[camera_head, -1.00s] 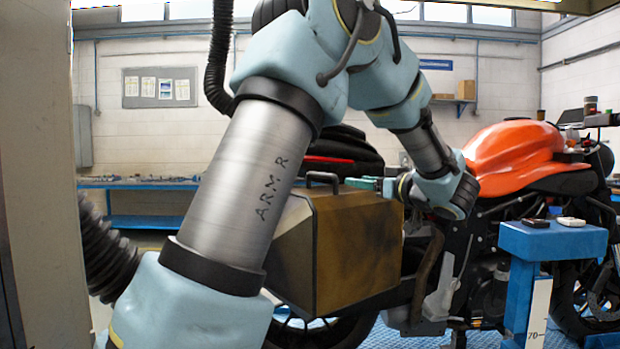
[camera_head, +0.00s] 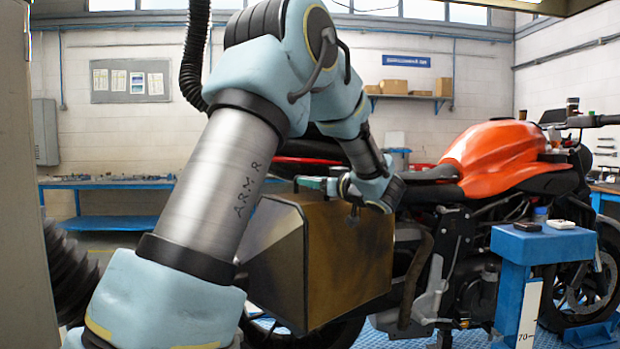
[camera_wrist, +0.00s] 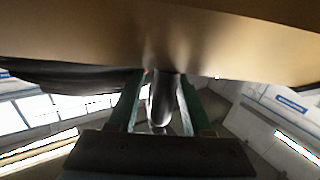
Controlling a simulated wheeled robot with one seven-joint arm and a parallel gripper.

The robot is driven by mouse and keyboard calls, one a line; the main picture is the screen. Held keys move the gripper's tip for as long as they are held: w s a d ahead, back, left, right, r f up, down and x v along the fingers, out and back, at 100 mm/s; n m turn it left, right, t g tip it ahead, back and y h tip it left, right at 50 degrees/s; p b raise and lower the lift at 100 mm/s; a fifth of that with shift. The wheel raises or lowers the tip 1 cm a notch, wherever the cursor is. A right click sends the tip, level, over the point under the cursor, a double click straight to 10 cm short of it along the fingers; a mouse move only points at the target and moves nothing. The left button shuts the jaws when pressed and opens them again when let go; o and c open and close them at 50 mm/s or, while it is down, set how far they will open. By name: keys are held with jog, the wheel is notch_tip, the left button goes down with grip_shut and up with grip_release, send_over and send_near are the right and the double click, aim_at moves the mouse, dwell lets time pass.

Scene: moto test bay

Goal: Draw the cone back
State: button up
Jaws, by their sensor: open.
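No cone shows clearly in either view. My gripper (camera_head: 312,183) has green fingers and is just above the top of a brown-gold case (camera_head: 352,250) on the side of an orange motorcycle (camera_head: 500,160). It is open. In the wrist view my gripper (camera_wrist: 160,85) has a finger on each side of a dark rounded bar (camera_wrist: 162,102), which looks like the case's handle. I cannot tell whether the fingers touch it. The case (camera_wrist: 230,40) fills the top of the wrist view. My arm hides part of the case and the rear of the motorcycle.
A blue stand (camera_head: 540,245) with small items on top is at the right, in front of the motorcycle. A blue bench (camera_head: 130,222) runs along the back wall at left. A shelf with boxes (camera_head: 405,87) hangs on the wall. Patterned blue flooring lies below.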

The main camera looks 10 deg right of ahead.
jog(key=shift+w+a, duration=0.3)
jog(key=shift+w, duration=0.25)
grip_shut()
dwell(1.1)
